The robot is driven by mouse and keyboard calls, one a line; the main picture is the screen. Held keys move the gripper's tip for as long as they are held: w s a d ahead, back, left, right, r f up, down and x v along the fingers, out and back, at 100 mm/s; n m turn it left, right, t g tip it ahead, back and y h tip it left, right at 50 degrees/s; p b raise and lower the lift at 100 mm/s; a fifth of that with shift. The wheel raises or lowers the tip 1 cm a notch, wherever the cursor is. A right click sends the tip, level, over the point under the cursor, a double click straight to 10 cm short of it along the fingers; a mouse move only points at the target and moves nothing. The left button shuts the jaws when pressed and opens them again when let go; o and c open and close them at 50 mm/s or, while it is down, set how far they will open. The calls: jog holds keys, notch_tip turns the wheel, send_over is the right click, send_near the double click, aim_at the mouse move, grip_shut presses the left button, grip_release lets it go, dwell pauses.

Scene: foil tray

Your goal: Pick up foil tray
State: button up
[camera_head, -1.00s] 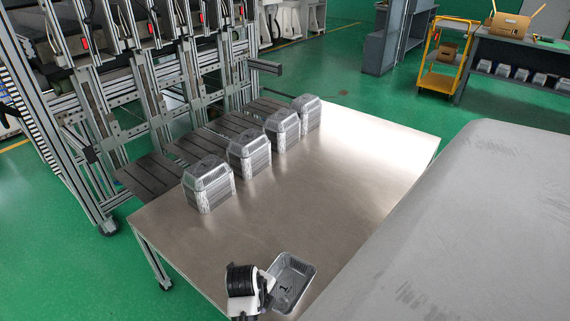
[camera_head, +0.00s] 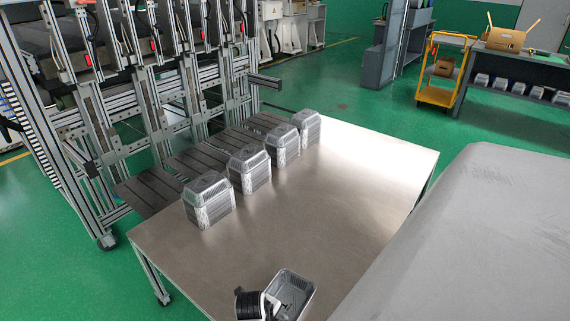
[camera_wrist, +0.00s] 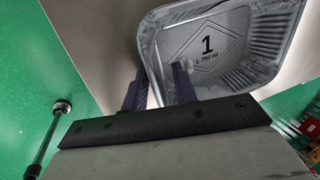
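The foil tray (camera_head: 295,290) is a shallow silver open container near the front edge of the metal table, at the bottom of the head view. In the wrist view the tray (camera_wrist: 240,55) shows its inside, with a large "1" and "750 ml" on its floor. My gripper (camera_head: 272,306) is at the tray's left side. In the wrist view the two dark fingers of my gripper (camera_wrist: 159,82) stand apart, one outside the tray and one inside, with the near wall between them. Contact with the wall cannot be made out.
Several lidded stacks of foil trays (camera_head: 208,200) stand in a row along the table's (camera_head: 345,185) left side, by slatted ramps (camera_head: 150,190) and a metal frame machine. A large grey surface (camera_head: 480,230) fills the right. The table's middle is clear.

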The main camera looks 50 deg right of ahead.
jog(key=shift+f, duration=0.1)
grip_shut()
dwell(0.4)
